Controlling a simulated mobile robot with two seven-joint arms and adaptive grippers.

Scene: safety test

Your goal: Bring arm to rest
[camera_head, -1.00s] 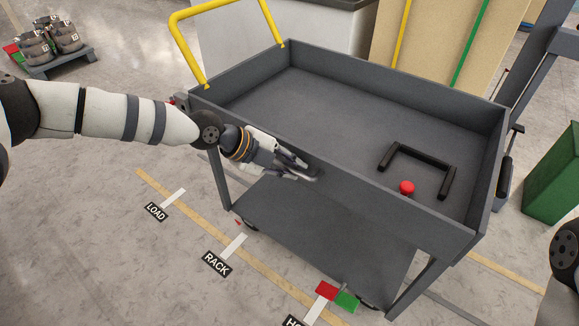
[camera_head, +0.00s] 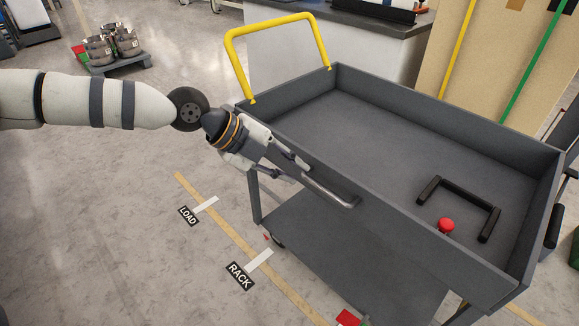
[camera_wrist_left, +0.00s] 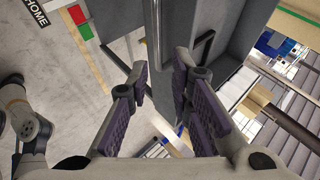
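My left gripper (camera_head: 298,173) reaches in from the left at the near side of the grey cart (camera_head: 400,235). Its two fingers are apart, and the wrist view shows an empty gap between the purple pads (camera_wrist_left: 168,95). A metal bar handle (camera_head: 330,192) on the cart's side lies just beyond the fingertips. Whether a finger still touches it cannot be told. My right gripper is not in view.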

